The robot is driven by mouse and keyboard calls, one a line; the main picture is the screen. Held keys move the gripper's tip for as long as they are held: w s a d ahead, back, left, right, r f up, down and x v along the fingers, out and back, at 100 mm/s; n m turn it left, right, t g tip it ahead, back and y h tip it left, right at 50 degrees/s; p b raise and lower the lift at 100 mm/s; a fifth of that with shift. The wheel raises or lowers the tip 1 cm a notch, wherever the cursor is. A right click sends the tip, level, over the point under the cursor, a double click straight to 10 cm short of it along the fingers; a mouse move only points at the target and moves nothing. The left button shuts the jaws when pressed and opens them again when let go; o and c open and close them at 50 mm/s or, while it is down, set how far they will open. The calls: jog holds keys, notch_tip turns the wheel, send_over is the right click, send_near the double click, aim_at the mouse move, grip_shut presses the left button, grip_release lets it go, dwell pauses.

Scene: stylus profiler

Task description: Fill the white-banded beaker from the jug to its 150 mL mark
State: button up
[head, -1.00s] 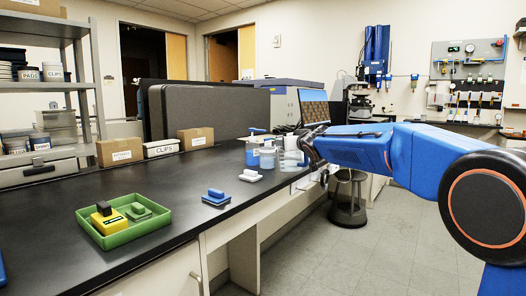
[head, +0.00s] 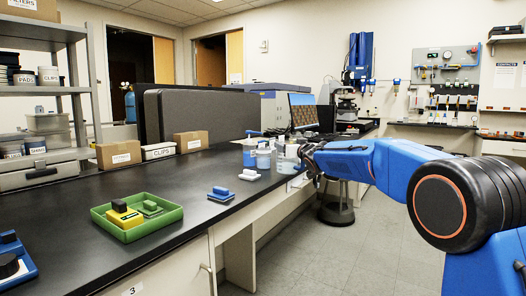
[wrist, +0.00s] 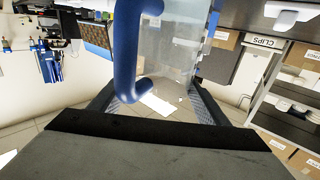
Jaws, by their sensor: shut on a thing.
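My gripper (head: 303,152) is at the far end of the black bench, near its right edge. In the wrist view my gripper (wrist: 153,98) is shut on the clear jug (wrist: 178,45), which has a thick blue handle (wrist: 125,50). The jug (head: 286,159) shows small and partly covered by my gripper in the head view. Just left of it stand a bluish clear vessel (head: 263,160) and a taller vessel with a blue top (head: 249,153). I cannot tell which one has the white band. Marks and liquid levels are too small to read.
A white-topped block (head: 249,175) and a blue block (head: 220,194) lie nearer on the bench. A green tray (head: 137,233) holds yellow and green blocks. Cardboard boxes (head: 118,155) line the back. A dark stool (head: 336,213) stands on the floor at right.

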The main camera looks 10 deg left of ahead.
jog(key=shift+r, duration=2.6)
jog(key=shift+a, duration=0.1)
